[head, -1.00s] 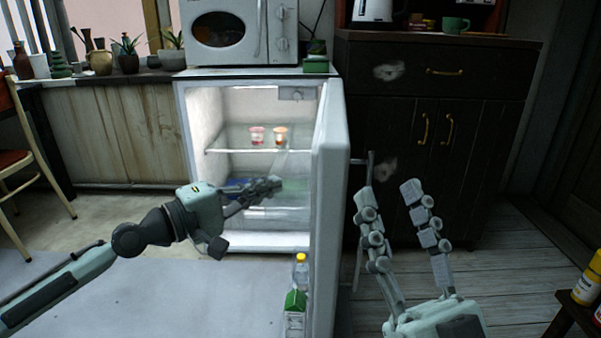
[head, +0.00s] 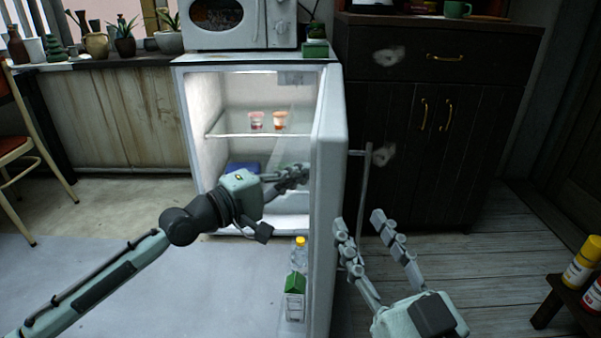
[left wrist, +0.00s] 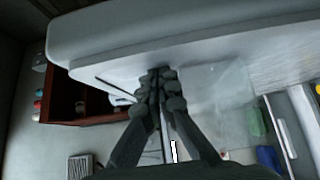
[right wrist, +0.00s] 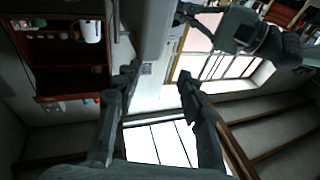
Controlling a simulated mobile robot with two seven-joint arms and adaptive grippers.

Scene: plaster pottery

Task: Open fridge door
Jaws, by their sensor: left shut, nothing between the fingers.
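The white fridge (head: 184,130) stands with its door (head: 328,190) swung wide open toward me, so the lit inside shows. A grey bar handle (head: 362,200) is on the door's outer side. My left gripper (head: 303,172) is shut and empty, at the inner side of the door; whether it touches the door I cannot tell. In the left wrist view its fingers (left wrist: 160,75) are together against a white surface. My right gripper (head: 358,218) is open and empty, in front of the handle on the door's outer side. It also shows open in the right wrist view (right wrist: 160,75).
A bottle (head: 299,255) and a green-white carton (head: 294,298) are in the door's lower shelf. A microwave (head: 240,22) is on top. A dark cabinet (head: 440,120) stands at right, a small table (head: 575,300) at lower right.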

